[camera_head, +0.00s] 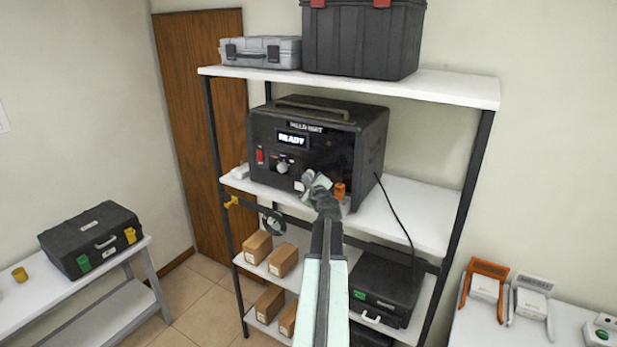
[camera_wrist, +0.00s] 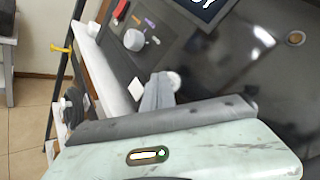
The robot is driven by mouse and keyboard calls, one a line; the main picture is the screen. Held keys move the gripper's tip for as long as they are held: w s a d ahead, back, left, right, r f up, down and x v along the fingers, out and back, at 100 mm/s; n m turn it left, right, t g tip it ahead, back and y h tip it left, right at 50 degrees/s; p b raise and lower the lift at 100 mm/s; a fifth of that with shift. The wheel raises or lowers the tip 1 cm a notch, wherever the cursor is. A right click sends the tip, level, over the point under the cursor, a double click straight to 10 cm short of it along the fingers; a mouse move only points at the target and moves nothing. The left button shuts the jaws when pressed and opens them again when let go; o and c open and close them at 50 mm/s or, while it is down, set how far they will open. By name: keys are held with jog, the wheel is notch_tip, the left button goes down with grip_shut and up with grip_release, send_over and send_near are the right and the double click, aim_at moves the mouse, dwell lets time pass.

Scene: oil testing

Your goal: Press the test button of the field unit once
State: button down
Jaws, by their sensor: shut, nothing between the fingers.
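The field unit (camera_head: 371,145) is a black box with a top handle on the middle shelf; its display (camera_head: 293,140) reads READY. Its front has a red switch (camera_head: 260,156) and a grey knob (camera_head: 283,167), which also shows in the wrist view (camera_wrist: 134,40). My gripper (camera_head: 313,184) is shut and empty in front of the unit's lower front. In the wrist view my gripper's fingertips (camera_wrist: 160,84) are right beside a pale round button (camera_wrist: 175,80). I cannot tell whether they touch it. No label on this button is readable.
The white shelf (camera_head: 420,215) holds the unit, with a black cable at its right. An orange part (camera_head: 340,190) is just right of my gripper. Cardboard boxes (camera_head: 283,260) and a black case (camera_head: 385,285) stand below. Side tables stand left and right.

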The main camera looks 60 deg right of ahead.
jog(key=shift+d, duration=0.15)
dwell(0.4)
jog(key=shift+a, duration=0.9)
jog(key=a, duration=0.5)
dwell(0.5)
